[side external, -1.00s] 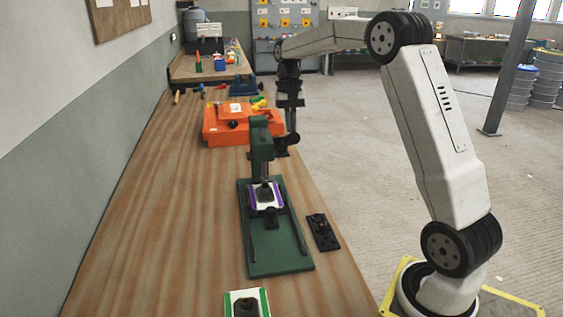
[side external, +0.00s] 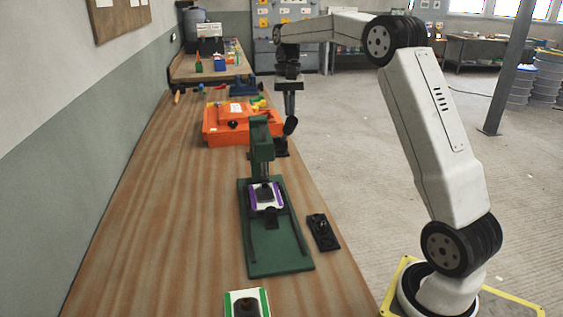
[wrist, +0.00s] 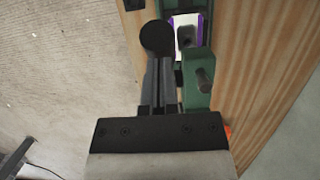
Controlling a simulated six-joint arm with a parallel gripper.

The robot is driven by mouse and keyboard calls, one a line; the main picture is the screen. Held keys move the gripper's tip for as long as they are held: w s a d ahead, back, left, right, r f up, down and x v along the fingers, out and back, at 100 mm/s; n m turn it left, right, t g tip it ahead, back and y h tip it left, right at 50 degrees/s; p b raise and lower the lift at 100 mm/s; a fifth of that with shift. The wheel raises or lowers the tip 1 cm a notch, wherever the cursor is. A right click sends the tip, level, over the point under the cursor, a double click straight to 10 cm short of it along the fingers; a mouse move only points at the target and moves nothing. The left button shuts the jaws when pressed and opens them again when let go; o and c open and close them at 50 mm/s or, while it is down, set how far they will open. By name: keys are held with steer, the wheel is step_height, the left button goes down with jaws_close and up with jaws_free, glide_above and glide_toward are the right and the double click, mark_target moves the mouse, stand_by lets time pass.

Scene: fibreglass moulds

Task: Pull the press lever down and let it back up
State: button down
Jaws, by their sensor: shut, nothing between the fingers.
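The green press (side external: 260,148) stands on the bench with its green base plate (side external: 278,250) toward the camera. Its lever has a black knob (side external: 290,126) on the right side of the press, raised above a dark pivot. The knob also shows in the wrist view (wrist: 157,37), beyond the fingertips. My gripper (side external: 289,114) is shut and empty, pointing down just above the knob; I cannot tell whether it touches. In the wrist view the fingers (wrist: 160,62) lie beside the green press head (wrist: 200,78). A white and purple mould piece (side external: 265,196) sits under the ram.
An orange case (side external: 225,130) lies behind the press. A black plate (side external: 323,232) lies right of the base, near the bench edge. A green-edged white piece (side external: 246,303) is at the front. The bench left of the press is clear.

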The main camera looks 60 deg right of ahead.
steer(key=shift+v, duration=1.05)
steer(key=shift+d, duration=0.1)
steer(key=shift+s+a+r, duration=0.2)
steer(key=shift+s+a, duration=0.05)
steer(key=shift+s, duration=0.15)
steer(key=s+a+f+n+t+h, duration=0.1)
steer(key=s+a+f+n, duration=0.3)
steer(key=s+a+f, duration=0.4)
steer(key=s+a+f+n+t+h, duration=0.1)
steer(key=s+a+f+n+t, duration=0.2)
steer(key=s+a+f+n, duration=0.2)
steer(key=s+a+f, duration=0.3)
steer(key=a+f, duration=0.4)
steer(key=a, duration=0.2)
steer(key=shift+t, duration=0.3)
steer(key=c, duration=1.3)
jaws_free()
steer(key=shift+f, duration=0.1)
